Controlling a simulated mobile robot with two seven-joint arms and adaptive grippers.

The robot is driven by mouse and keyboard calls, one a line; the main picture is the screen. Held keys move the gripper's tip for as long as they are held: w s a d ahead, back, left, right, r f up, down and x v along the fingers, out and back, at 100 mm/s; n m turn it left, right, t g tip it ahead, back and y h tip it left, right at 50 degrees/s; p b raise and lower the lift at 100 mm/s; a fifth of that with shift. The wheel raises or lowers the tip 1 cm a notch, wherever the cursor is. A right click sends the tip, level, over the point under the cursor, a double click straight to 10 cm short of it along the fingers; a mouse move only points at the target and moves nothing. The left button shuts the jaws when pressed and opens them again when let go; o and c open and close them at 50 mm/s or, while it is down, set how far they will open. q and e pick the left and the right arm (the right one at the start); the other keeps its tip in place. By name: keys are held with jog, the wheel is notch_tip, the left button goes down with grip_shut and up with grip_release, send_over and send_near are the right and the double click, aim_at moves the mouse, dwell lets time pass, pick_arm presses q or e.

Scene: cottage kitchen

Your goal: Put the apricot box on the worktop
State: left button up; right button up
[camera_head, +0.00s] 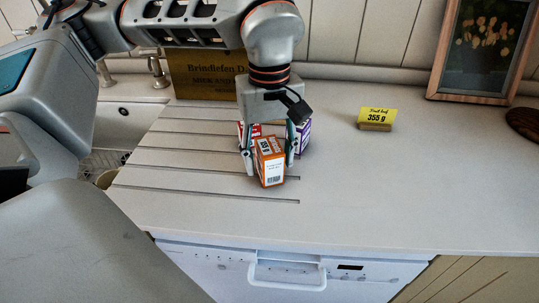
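An orange box with a white label and a barcode (269,163), which I take to be the apricot box, is at the right end of the worktop's drain grooves. It looks slightly turned and upright, at or just above the surface. My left gripper (269,158) points down from above, with one finger along each side of the orange box. I cannot tell whether the fingers press on it or stand slightly apart. The pale worktop (400,190) spreads to the right. My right gripper is not in view.
A red and white box (256,130) and a purple box (304,137) stand close behind the orange one. A wooden sign (200,75) is at the back. A sink (125,115) is left. The right front is clear.

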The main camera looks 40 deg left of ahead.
pick_arm(q)
jog(key=shift+r, duration=0.1)
jog(key=shift+r, duration=0.35)
notch_tip(320, 180, up, 10)
jog(key=shift+r+p, duration=0.2)
jog(key=shift+p, duration=0.95)
jog(key=shift+r, duration=0.5)
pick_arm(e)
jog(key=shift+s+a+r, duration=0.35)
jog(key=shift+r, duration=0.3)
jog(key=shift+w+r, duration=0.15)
